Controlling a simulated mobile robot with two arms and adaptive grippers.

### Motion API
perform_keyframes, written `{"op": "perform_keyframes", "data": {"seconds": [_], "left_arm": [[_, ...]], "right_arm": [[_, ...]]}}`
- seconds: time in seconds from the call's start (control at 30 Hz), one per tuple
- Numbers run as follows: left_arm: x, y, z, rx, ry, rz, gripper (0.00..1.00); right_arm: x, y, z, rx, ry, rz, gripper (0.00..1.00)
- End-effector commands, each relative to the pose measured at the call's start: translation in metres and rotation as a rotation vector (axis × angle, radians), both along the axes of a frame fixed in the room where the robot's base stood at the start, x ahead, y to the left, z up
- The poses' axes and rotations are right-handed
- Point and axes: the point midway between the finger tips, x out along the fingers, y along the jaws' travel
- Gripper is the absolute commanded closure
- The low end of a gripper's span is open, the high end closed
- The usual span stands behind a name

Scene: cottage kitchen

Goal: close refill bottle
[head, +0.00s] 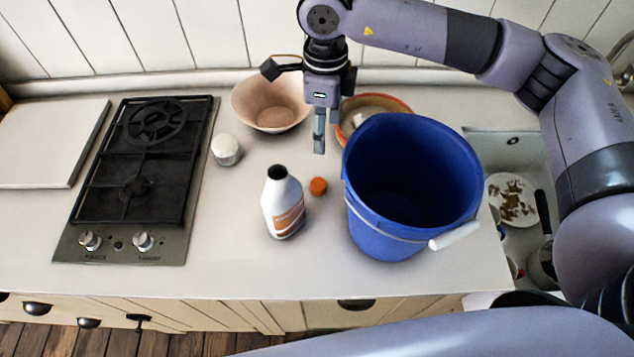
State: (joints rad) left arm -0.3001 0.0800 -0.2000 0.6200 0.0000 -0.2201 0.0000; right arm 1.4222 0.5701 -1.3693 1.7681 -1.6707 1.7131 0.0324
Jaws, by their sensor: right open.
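The refill bottle (283,205) is white with an orange label and stands upright on the counter. Its top shows a dark opening with no cap on it. An orange cap (318,186) lies on the counter just right of the bottle. My right gripper (319,145) points down above the counter, behind the cap and apart from it. It is open and holds nothing; its fingers line up in this view, so the gap between them is hard to see. My left gripper is not in view.
A large blue bucket (374,236) stands right of the cap. A pink bowl (253,107) and a rimmed bowl (349,103) are behind. A small white-topped jar (226,150) and black gas hob (135,170) are left. A sink with dishes (512,200) is right.

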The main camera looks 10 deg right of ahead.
Motion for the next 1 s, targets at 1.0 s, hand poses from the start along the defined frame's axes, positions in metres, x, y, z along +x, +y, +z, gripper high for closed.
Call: {"op": "perform_keyframes", "data": {"seconds": [1.0], "left_arm": [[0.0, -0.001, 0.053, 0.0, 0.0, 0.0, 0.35]], "right_arm": [[-0.001, 0.001, -0.121, 0.0, 0.0, 0.0, 0.44]]}}
